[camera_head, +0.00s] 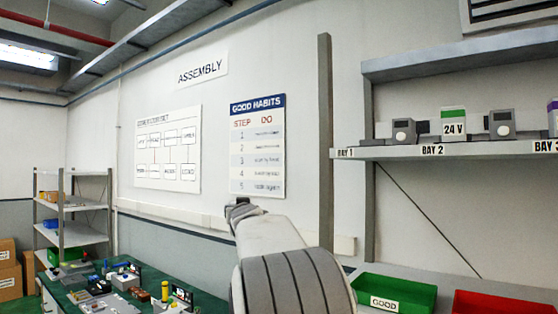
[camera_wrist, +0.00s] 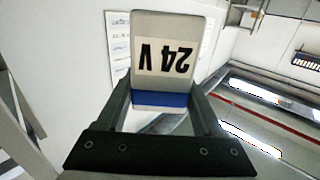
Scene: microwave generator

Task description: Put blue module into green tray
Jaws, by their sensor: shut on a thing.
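My gripper (camera_wrist: 163,102) is shut on the blue module (camera_wrist: 165,60), a pale block with an upside-down "24 V" label and a blue band near the fingers. In the head view my gripper (camera_head: 240,207) is raised in front of the wall, at the far end of my arm. The module cannot be made out there. The green tray (camera_head: 400,287), labelled "GOOD", sits at the lower right of the head view. My gripper is up and to the left of it in the picture, well apart from it.
A red tray (camera_head: 505,303) stands right of the green tray. Above them a shelf (camera_head: 480,152) carries a green-topped 24 V module (camera_head: 453,125) and grey devices. A grey post (camera_head: 325,140) stands right of my gripper. A cluttered green bench (camera_head: 120,290) is at lower left.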

